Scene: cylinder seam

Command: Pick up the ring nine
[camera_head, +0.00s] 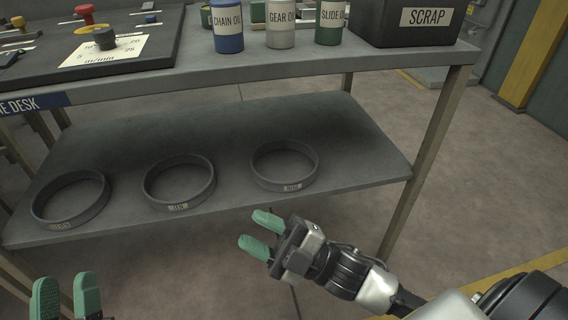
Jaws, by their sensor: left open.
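Ring nine (267,181) is a dark grey ring lying flat on the lower shelf, the rightmost of three, with a small label reading NINE on its front wall. My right gripper (261,233) is in front of the shelf, just below ring nine in the picture. Its green fingers are apart with nothing between them, and it does not touch the ring. My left gripper (66,297) is at the bottom left corner, with its two green fingers apart and empty. The rest of the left arm is out of the picture.
Ring ten (152,195) and ring eleven (43,217) lie left of ring nine on the lower shelf (350,140). The desk top (300,65) overhangs the shelf's back and carries cans and a SCRAP bin (400,35). A desk leg (430,160) stands at the right.

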